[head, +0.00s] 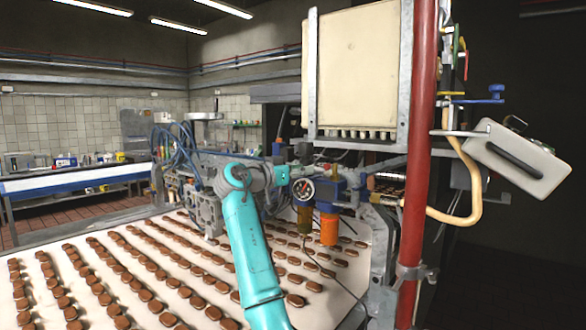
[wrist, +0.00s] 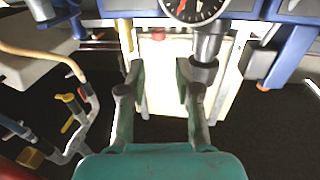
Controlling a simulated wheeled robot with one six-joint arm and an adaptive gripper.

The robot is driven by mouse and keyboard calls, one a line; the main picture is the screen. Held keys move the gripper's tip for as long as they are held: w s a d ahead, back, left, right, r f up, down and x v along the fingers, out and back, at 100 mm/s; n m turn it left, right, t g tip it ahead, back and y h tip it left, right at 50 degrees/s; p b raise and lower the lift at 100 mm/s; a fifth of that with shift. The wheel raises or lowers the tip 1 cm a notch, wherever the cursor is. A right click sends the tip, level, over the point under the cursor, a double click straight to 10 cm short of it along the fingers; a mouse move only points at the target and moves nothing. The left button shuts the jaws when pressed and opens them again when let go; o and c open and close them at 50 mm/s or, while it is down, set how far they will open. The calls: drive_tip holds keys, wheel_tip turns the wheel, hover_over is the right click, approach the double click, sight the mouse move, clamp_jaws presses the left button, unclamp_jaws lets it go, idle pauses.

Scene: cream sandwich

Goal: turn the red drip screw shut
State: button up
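My gripper (wrist: 159,78) is in the wrist view with its two teal fingers apart and nothing between them. A small red piece (wrist: 158,36) shows beyond the fingertips, at the top of a cream panel (wrist: 158,88); it may be the red drip screw, but it is too small to be sure. A dial gauge (wrist: 195,8) is cut off at the top edge, just right of that piece. In the head view my teal arm reaches up to the same gauge (head: 303,190), and the fingers are hard to make out there.
A blue filter housing (head: 330,187) with an orange bowl (head: 329,229) is right of the gauge. A red post (head: 417,150) stands farther right. Rows of brown biscuits lie on the white belt (head: 345,285). Pipes with yellow and red handles (wrist: 69,98) are left of the fingers.

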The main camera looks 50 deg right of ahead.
sight(325, 165)
drive_tip(key=d, duration=1)
drive_tip(key=shift+s+d+r, duration=0.15)
drive_tip(key=shift+s+d, duration=0.05)
drive_tip(key=shift+s, duration=0.2)
clamp_jaws()
